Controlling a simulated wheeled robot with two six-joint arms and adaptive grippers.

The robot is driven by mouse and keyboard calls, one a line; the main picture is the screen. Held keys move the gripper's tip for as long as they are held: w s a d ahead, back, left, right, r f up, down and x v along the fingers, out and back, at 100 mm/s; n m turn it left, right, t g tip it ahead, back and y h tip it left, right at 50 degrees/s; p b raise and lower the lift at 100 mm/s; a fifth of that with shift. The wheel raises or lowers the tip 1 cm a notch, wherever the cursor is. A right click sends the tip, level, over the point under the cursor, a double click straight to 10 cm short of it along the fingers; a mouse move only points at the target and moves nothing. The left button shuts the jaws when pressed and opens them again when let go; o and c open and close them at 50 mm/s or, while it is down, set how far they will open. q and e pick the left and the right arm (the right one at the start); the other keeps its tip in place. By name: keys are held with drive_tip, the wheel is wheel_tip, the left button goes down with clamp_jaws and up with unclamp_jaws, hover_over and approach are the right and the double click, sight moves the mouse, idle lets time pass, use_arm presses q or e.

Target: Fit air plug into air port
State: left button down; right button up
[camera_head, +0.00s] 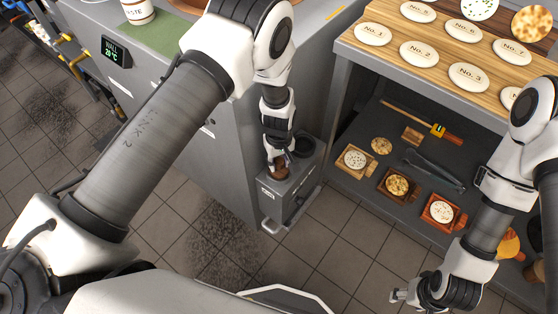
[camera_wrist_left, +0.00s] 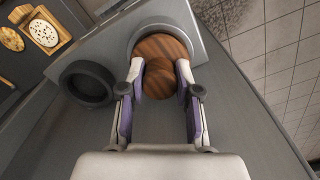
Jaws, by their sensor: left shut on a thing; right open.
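The air plug is a brown wooden disc with a round knob (camera_wrist_left: 160,82), between the fingers of my left gripper (camera_wrist_left: 160,72). In the head view, my left gripper (camera_head: 279,157) reaches down to the grey box beside the oven, shut on the plug (camera_head: 281,171). The plug's disc lies over a light grey round opening, the air port (camera_wrist_left: 150,29), on the box top. Whether it is seated or just above the rim cannot be told. My right gripper (camera_head: 398,295) is open and empty, low over the floor.
A dark round ring (camera_wrist_left: 86,83) sits on the box next to the plug. The grey oven body (camera_head: 215,125) stands to the left. A shelf (camera_head: 365,140) with small boards and tongs (camera_head: 434,169) is to the right. The tiled floor in front is clear.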

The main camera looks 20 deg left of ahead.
use_arm(q)
drive_tip(key=shift+f+b, duration=0.5)
drive_tip(key=shift+f, duration=0.2)
drive_tip(key=c, duration=0.7)
unclamp_jaws()
drive_tip(key=shift+r, duration=0.15)
wheel_tip(320, 180, up, 8)
drive_tip(key=p, duration=0.6)
drive_tip(key=shift+p, duration=0.4)
